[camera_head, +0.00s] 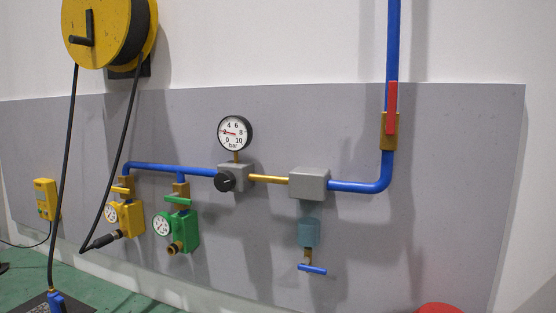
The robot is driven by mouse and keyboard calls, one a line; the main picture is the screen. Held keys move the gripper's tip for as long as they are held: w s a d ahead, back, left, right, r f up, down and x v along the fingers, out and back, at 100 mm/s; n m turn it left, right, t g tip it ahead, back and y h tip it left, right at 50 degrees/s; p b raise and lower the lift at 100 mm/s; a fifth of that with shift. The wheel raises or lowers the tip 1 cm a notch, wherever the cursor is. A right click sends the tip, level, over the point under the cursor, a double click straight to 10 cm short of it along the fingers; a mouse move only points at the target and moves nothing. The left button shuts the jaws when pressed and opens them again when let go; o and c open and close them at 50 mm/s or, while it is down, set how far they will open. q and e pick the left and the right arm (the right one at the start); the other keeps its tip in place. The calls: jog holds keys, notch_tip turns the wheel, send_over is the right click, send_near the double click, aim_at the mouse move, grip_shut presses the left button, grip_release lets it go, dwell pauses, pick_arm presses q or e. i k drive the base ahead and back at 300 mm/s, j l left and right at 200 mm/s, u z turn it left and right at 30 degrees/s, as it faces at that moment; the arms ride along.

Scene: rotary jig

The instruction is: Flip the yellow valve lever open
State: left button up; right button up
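The yellow valve lever (121,190) sits on the brass valve at the lower end of the left drop of the blue pipe. It lies roughly crosswise to that vertical drop. Below it is a yellow block (131,216) with a round gauge (111,212) on its left face. A black hose end (103,241) meets the fitting at the bottom of this block. Neither of my grippers shows in the head view.
To the right are a green lever (178,200) over a green block (189,229), a pressure gauge (235,133), a red lever (392,107) and a blue lever (312,269). A black hose hangs from the yellow reel (100,35) left of the yellow valve.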

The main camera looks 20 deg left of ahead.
aim_at(119, 188)
jog(key=i+j+u, duration=0.1)
jog(key=j+u, duration=0.15)
jog(key=u, duration=0.2)
jog(key=i+j+u, duration=0.15)
jog(key=u, duration=0.3)
jog(key=i+j+u, duration=0.15)
jog(key=u, duration=0.3)
